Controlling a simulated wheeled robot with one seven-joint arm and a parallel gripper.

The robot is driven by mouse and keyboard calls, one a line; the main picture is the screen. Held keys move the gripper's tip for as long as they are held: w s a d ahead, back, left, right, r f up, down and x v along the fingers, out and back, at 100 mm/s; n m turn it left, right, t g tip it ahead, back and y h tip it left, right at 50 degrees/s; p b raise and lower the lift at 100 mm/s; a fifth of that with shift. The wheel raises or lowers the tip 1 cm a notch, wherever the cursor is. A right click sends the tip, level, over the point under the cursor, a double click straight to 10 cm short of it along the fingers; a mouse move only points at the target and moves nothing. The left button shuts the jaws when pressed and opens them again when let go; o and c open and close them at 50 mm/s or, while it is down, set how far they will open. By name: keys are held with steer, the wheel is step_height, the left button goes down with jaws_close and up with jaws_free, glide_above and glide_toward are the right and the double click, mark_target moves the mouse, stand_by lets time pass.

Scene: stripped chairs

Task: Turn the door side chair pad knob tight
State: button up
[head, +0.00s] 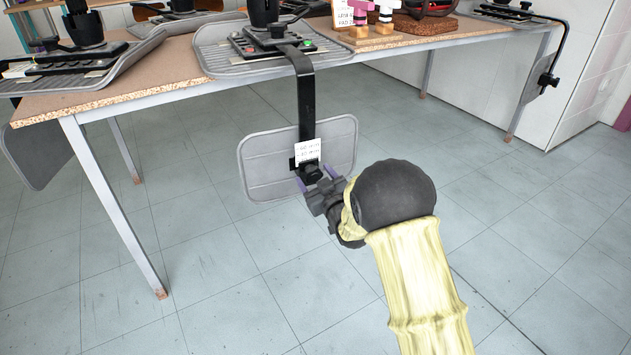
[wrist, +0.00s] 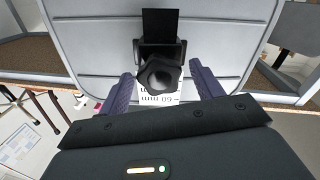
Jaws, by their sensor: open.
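A black lobed knob (head: 311,174) sits at the lower end of a black bracket on a grey chair pad (head: 262,168) hanging below the table edge. In the wrist view the knob (wrist: 160,77) faces me, in front of a white printed label (wrist: 158,99). My gripper (head: 317,179) is at the knob, its purple fingers open. In the wrist view the fingers (wrist: 162,88) stand to the left and right of the knob, with a gap on both sides. The pictures do not show whether this is the door side chair.
Upturned stripped chairs rest on the speckled table (head: 150,84). Another pad (head: 38,150) hangs at the left, and one (head: 541,82) at the far right. Table legs (head: 112,205) stand at the left. The tiled floor is clear.

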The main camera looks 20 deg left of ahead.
steer(key=shift+w+a, duration=0.25)
steer(key=c, duration=0.9)
steer(key=shift+d, duration=0.15)
steer(key=shift+c, duration=0.5)
steer(key=shift+r, duration=0.1)
